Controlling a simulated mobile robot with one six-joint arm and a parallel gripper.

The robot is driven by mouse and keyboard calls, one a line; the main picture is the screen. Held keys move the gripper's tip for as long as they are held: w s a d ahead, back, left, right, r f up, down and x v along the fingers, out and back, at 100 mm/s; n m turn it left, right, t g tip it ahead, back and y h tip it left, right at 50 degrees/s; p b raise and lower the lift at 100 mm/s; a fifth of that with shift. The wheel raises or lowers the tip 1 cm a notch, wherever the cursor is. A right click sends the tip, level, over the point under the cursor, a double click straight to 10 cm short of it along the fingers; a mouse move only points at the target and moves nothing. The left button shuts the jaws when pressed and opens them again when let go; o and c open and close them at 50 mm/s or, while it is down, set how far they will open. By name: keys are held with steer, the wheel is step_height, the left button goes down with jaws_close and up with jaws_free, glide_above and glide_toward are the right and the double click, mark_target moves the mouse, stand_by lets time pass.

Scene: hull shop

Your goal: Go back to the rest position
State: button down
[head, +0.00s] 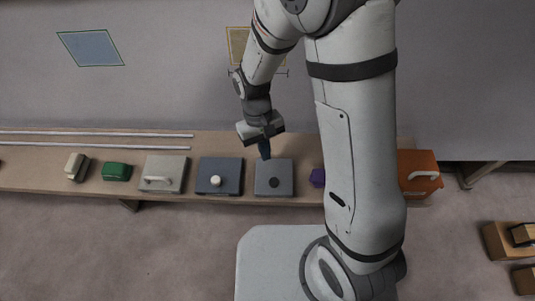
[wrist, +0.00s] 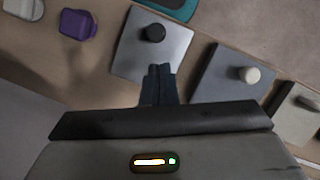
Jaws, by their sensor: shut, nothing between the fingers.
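My gripper (head: 264,151) is shut and empty. In the head view it points down over the bench, at the back edge of a grey box with a black knob (head: 274,177). In the wrist view the shut fingertips (wrist: 159,70) overlap the near edge of the grey box (wrist: 134,58), below its black knob. I cannot tell how high the fingers are above it. Part of the bench is hidden behind my arm in the head view.
On the bench (head: 225,146) stand a dark box with a white knob (head: 230,182), a light box with a handle (head: 170,177), a green block (head: 117,171), a purple block (head: 318,177) and an orange box (head: 424,164). Wooden boxes (head: 497,242) stand at the right on the floor.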

steer(key=shift+p+v, duration=0.55)
steer(key=shift+v, duration=0.85)
steer(key=shift+f, duration=0.1)
steer(key=s+d+r+m+t+p, duration=0.2)
steer(key=d+r, duration=0.6)
steer(key=r, duration=0.4)
steer(key=s+d+r+m+t+y+p, duration=0.1)
steer(key=s+d+r+m+t+p, duration=0.2)
steer(key=d+r, duration=0.5)
step_height(320, 180, up, 5)
steer(key=shift+s+f+t+y, duration=0.3)
steer(key=shift+s+t, duration=0.1)
steer(key=shift+s, duration=0.5)
